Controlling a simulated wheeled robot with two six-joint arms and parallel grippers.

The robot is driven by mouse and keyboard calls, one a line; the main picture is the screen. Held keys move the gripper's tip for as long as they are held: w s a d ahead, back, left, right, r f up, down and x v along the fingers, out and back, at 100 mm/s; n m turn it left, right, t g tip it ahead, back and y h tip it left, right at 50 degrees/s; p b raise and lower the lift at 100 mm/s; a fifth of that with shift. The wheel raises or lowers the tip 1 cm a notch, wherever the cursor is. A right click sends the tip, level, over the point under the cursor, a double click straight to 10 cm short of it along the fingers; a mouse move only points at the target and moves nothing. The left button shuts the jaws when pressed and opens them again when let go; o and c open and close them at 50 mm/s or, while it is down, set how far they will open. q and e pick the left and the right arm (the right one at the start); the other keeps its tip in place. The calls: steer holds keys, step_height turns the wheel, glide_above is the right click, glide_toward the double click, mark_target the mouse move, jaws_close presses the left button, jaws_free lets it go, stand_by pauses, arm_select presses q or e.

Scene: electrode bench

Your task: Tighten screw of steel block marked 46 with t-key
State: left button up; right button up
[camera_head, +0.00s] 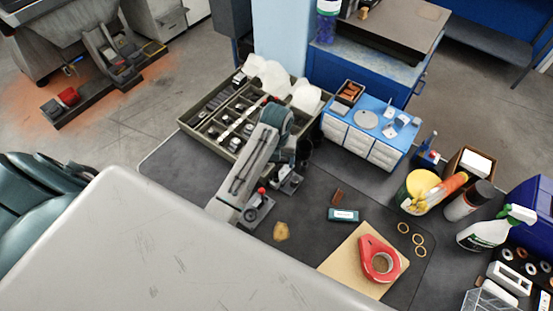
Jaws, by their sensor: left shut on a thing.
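My left gripper (285,157) is at the end of the grey arm near the middle of the bench, pointing down. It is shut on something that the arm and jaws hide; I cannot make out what. Just below it is a small steel block (290,183), partly covered. A second small steel fixture with a red knob (258,205) stands to its lower left, beside my arm. No number 46 is readable on either. I cannot make out the t-key. My right gripper is not in view.
A divided parts tray (189,128) lies behind the arm, with white lumps at its back edge. A blue drawer unit (365,137) stands behind right. A tape dispenser (378,262), yellow can (417,190) and spray bottle (490,232) are on the right. The dark mat's front middle is mostly clear.

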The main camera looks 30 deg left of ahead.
arm_select(q)
steer(key=n, duration=0.2)
steer(key=r+n, duration=0.1)
steer(key=shift+r+n, duration=0.1)
steer(key=shift+n, duration=0.3)
steer(key=n, duration=0.2)
steer(key=r+n, duration=0.1)
steer(key=n, duration=0.2)
steer(key=shift+r, duration=0.2)
steer(key=n, duration=0.2)
steer(key=r+n, duration=0.1)
steer(key=n, duration=0.2)
steer(key=shift+r, duration=0.1)
steer(key=n, duration=0.3)
steer(key=shift+r+n, duration=0.3)
steer(key=shift+r, duration=0.05)
steer(key=shift+f, duration=2.45)
steer(key=shift+f, duration=0.8)
steer(key=o, duration=0.4)
steer(key=c, duration=0.4)
